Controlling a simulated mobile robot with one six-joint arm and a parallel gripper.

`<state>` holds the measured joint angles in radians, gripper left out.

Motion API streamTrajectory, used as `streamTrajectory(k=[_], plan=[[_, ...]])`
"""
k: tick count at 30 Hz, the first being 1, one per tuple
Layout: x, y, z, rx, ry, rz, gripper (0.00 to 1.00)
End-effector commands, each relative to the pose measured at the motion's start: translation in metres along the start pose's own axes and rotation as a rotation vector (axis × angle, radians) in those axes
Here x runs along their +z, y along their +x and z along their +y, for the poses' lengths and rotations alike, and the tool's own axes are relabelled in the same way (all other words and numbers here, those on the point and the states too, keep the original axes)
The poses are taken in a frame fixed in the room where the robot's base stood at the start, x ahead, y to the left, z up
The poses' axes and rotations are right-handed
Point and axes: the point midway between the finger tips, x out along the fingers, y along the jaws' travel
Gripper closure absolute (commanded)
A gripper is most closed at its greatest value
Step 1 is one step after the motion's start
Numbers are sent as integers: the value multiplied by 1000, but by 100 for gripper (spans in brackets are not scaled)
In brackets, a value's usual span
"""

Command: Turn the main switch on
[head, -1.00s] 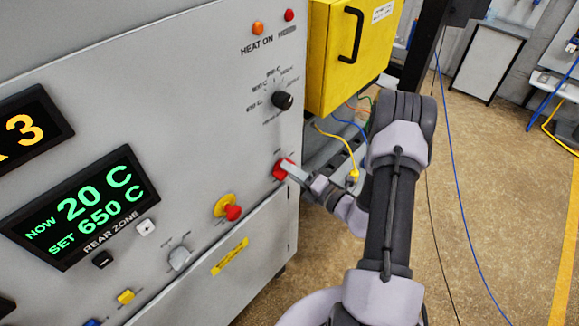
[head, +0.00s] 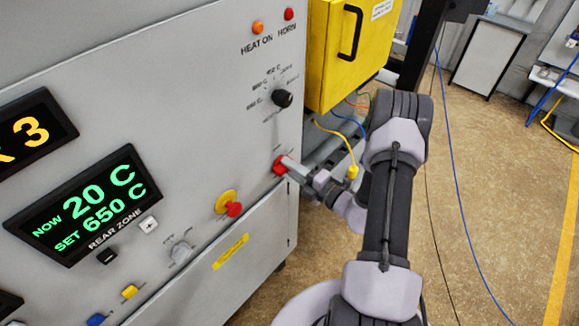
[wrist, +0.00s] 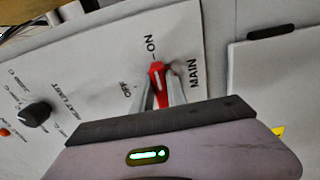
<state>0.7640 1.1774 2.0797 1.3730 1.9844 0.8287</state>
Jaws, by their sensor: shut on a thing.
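The main switch (wrist: 157,84) is a red handle with a white mark, on the grey furnace panel. In the wrist view it sits between the two fingers of my gripper (wrist: 160,88), which is shut on it. The handle's marked end points towards the ON label (wrist: 150,46). The OFF label (wrist: 126,89) is to its left and MAIN (wrist: 194,73) to its right. In the head view the red switch (head: 279,165) shows at the panel's lower right edge, partly covered by my gripper (head: 289,168).
A red button on a yellow base (head: 230,206) is left of and below the switch. A black rotary knob (head: 283,98) is above it. A yellow box (head: 345,60) and hanging cables (head: 347,150) stand close beyond the panel edge. Open floor (head: 480,230) lies to the right.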

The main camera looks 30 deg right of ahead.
Motion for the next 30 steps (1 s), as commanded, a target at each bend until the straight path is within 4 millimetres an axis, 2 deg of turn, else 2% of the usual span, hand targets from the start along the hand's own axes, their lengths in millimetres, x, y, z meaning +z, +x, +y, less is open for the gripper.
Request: streamTrajectory(k=[3, 4, 7, 18, 20, 23, 30], plan=[[0, 0, 0, 0, 2, -1, 100], [0, 0, 0, 0, 2, -1, 78], [0, 0, 0, 0, 1, -1, 60], [0, -6, 0, -1, 1, -2, 60], [1, -15, -1, -1, 1, -4, 60], [2, -40, -1, -1, 3, -8, 60], [2, -118, -1, 0, 1, -9, 60]])
